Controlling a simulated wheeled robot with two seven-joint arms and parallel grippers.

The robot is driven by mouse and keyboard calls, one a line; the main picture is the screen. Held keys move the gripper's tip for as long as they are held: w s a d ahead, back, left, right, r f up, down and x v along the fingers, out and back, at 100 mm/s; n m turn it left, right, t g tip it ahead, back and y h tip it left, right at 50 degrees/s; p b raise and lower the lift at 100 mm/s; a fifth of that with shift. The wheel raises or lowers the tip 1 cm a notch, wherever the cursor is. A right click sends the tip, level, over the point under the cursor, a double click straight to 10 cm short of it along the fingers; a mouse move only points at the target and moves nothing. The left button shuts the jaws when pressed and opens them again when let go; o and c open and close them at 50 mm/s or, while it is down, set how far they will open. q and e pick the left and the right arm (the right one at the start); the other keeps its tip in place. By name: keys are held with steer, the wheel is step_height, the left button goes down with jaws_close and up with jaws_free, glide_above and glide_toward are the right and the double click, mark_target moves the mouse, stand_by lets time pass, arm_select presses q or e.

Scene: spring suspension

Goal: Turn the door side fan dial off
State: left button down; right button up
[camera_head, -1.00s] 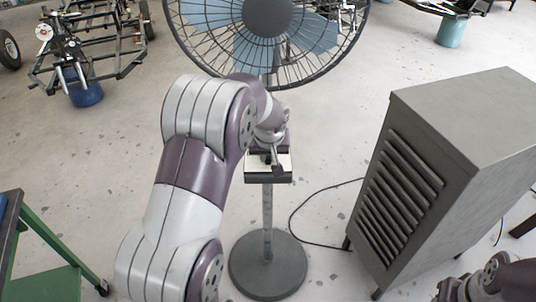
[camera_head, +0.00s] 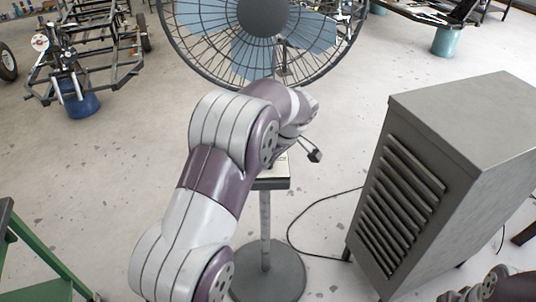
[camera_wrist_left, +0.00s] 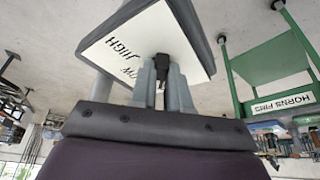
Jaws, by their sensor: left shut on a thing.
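The standing fan (camera_head: 264,15) is at the top middle of the head view, on a post above a round grey base (camera_head: 268,272). Its control box (camera_head: 274,183) is on the post, partly covered by my left arm. In the left wrist view the box's white panel (camera_wrist_left: 150,25) carries the words LOW and HIGH. My left gripper (camera_wrist_left: 161,75) is shut on the black fan dial (camera_wrist_left: 162,60) at the panel; only part of the dial shows between the fingers. The dial's exact setting cannot be read. My right gripper is out of view.
A grey louvered cabinet (camera_head: 450,160) stands to the right of the fan, with a black cable (camera_head: 318,250) on the floor between. A green frame (camera_head: 35,250) is at the lower left. A vehicle chassis (camera_head: 95,60) stands at the back left.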

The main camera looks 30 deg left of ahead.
arm_select(q)
steer(key=shift+w+r+n+g+p, duration=0.15)
steer(key=shift+n+g+p, duration=0.25)
steer(key=shift+n+p, duration=0.85)
steer(key=shift+p, duration=0.5)
steer(key=shift+f, duration=0.2)
steer(key=c, duration=1.1)
jaws_free()
steer(key=p+v, duration=1.1)
steer(key=v, duration=0.1)
steer(key=shift+d+r, duration=0.2)
steer(key=shift+r, duration=0.1)
